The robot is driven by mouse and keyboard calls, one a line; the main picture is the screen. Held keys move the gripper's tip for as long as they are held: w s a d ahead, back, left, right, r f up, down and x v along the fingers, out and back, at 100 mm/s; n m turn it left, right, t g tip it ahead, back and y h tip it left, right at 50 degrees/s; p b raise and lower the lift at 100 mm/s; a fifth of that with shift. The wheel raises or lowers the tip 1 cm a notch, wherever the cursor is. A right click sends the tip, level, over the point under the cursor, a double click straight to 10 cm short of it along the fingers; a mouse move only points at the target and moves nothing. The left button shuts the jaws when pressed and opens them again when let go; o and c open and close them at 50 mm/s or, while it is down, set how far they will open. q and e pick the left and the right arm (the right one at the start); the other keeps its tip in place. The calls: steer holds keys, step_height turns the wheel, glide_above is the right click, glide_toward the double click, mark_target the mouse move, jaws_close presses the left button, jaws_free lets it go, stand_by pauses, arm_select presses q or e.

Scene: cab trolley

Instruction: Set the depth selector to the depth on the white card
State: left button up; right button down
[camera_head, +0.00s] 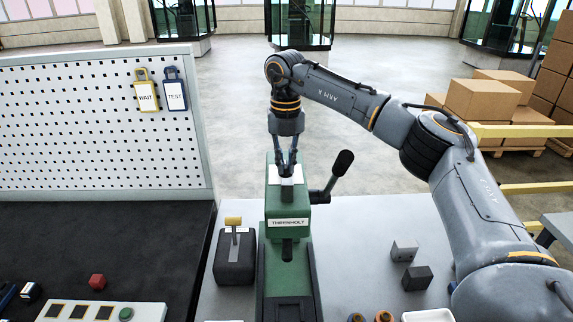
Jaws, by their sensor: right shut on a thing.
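A green press (288,210) labelled THRENHOLT stands on the light grey tabletop, with a black-knobbed lever (331,177) at its right. My right gripper (286,172) points down at the top of the press and is shut on a small part there. The fingers mostly hide this part, so I cannot tell whether it is the depth selector. A small white patch (297,174) shows beside the fingertips; I cannot read a depth on it. My left gripper is not in view.
A dark box with a yellow-handled lever (233,222) stands left of the press. Two grey blocks (404,250) (417,278) and a white tray (428,315) lie to the right. A pegboard (90,130) with WAIT and TEST tags stands at left. A red piece (97,281) lies on the black mat.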

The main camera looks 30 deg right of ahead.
steer(key=m+b, duration=0.1)
steer(key=m, duration=0.4)
steer(key=shift+w+a, duration=0.1)
steer(key=shift+w, duration=0.05)
steer(key=shift+w+r+m+b, duration=0.15)
steer(key=shift+m+b, duration=0.25)
steer(key=shift+m, duration=1.8)
steer(key=c, duration=1.4)
jaws_free()
step_height(320, 180, up, 12)
